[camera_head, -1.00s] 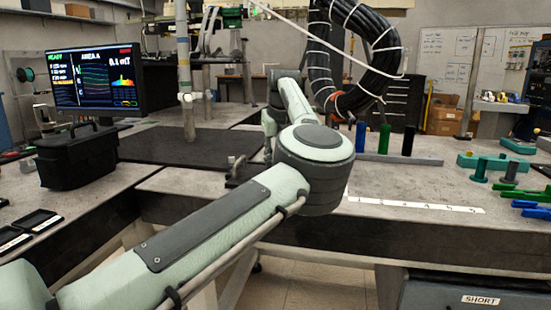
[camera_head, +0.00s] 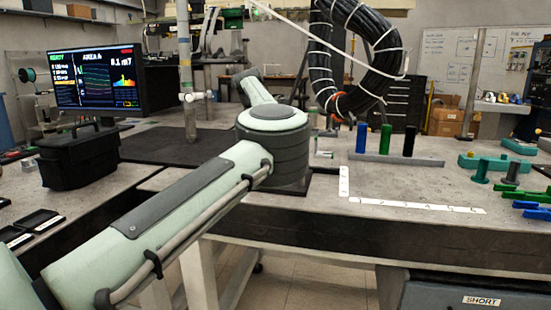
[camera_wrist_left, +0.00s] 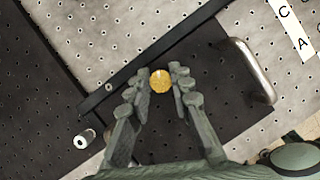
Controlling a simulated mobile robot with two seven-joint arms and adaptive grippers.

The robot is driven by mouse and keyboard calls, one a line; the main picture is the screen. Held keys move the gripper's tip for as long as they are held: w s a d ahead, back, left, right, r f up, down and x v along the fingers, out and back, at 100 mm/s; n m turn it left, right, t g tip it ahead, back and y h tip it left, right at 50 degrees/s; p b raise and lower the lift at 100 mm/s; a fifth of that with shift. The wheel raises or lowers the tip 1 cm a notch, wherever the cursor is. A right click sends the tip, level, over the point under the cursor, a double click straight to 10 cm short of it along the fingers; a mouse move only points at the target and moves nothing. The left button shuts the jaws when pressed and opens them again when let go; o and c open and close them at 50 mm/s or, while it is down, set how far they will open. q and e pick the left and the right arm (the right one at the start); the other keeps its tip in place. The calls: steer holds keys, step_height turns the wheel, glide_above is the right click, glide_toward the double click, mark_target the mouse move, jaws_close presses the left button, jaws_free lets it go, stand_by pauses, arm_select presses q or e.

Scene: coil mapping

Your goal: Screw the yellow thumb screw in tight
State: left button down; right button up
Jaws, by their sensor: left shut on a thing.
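The yellow thumb screw (camera_wrist_left: 160,81) shows from above as a round knurled head in the left wrist view. My left gripper (camera_wrist_left: 162,76) is shut on it, with one finger on each side of the head. The screw head lies beside a dark straight bar (camera_wrist_left: 106,97); whatever is under the head is hidden. In the head view, my left arm hides the screw and the left gripper. My right gripper is in neither view.
A metal handle (camera_wrist_left: 250,70) stands close to the right of the fingers. A small white-topped post (camera_wrist_left: 84,139) is at lower left. A black case (camera_head: 80,155) stands at left.

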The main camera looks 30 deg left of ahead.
arm_select(q)
steer(key=shift+w+d+f+m+h, duration=0.1)
steer(key=shift+f+m+h, duration=0.15)
steer(key=shift+m, duration=0.35)
steer(key=shift+f+m+h, duration=0.2)
steer(key=shift+m+h, duration=0.05)
steer(key=shift+m, duration=0.35)
steer(key=c, duration=1.8)
jaws_free()
steer(key=shift+d+m+g, duration=0.1)
steer(key=shift+m+g, duration=0.2)
steer(key=shift+m, duration=0.1)
steer(key=o, duration=0.5)
steer(key=shift+w+f, duration=0.1)
steer(key=shift+f, duration=0.15)
steer(key=shift+r, duration=0.1)
steer(key=shift+r, duration=0.2)
steer(key=v, duration=0.8)
